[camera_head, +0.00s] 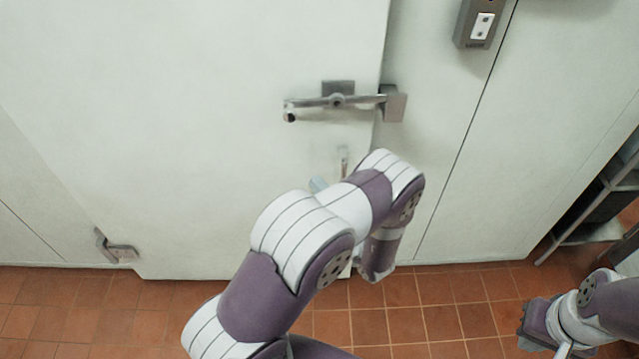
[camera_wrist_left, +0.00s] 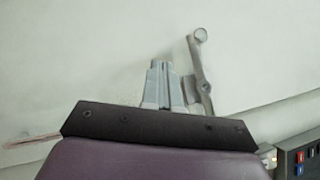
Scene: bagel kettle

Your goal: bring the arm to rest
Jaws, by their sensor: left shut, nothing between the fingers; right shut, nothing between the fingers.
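My left arm (camera_head: 300,240) reaches up from the bottom of the head view in front of a large pale door (camera_head: 190,110). My left gripper (camera_wrist_left: 160,72) shows in the left wrist view with its grey fingers together and nothing between them. A grey metal lever handle (camera_wrist_left: 203,72) is just to the right of the fingers there; whether they touch is unclear. My right gripper (camera_head: 527,330) is low at the right of the head view, over the tiled floor, shut and empty; its fingertips are hard to make out.
A metal latch (camera_head: 335,101) crosses the door's right edge. A hinge (camera_head: 115,247) is at the lower left. A grey switch box (camera_head: 480,24) is on the wall at upper right. A metal shelf rack (camera_head: 598,200) stands at the right. The red tile floor (camera_head: 430,315) is clear between the arms.

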